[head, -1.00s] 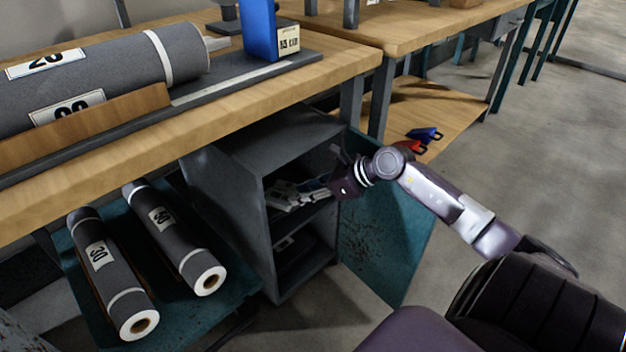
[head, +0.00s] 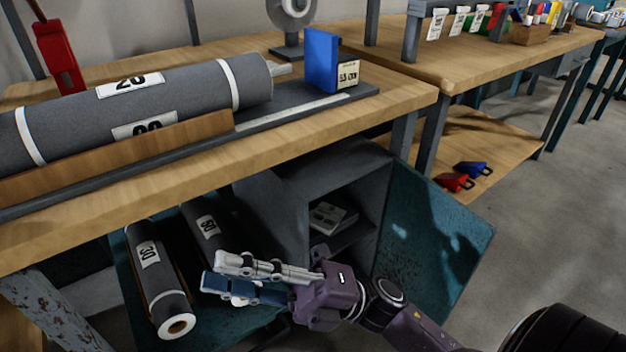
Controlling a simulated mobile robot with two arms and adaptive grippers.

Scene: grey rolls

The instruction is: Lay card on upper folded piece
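A small stack of pale folded pieces (head: 333,217) lies on the upper shelf inside the open grey cabinet. A darker marked patch shows on its top; I cannot tell whether it is a separate card. My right gripper (head: 211,275) is outside the cabinet, to its lower left, over the teal roll rack. Its pale upper finger and blue-looking lower finger point left and stand slightly apart. I see nothing held between them. My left gripper is not in view.
The grey cabinet's teal door (head: 440,235) stands open at right. Grey rolls lie on the rack (head: 150,265) below the bench. A large grey roll (head: 180,95) and a blue block (head: 321,60) are on the benchtop. Red and blue items (head: 455,182) lie on a lower shelf.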

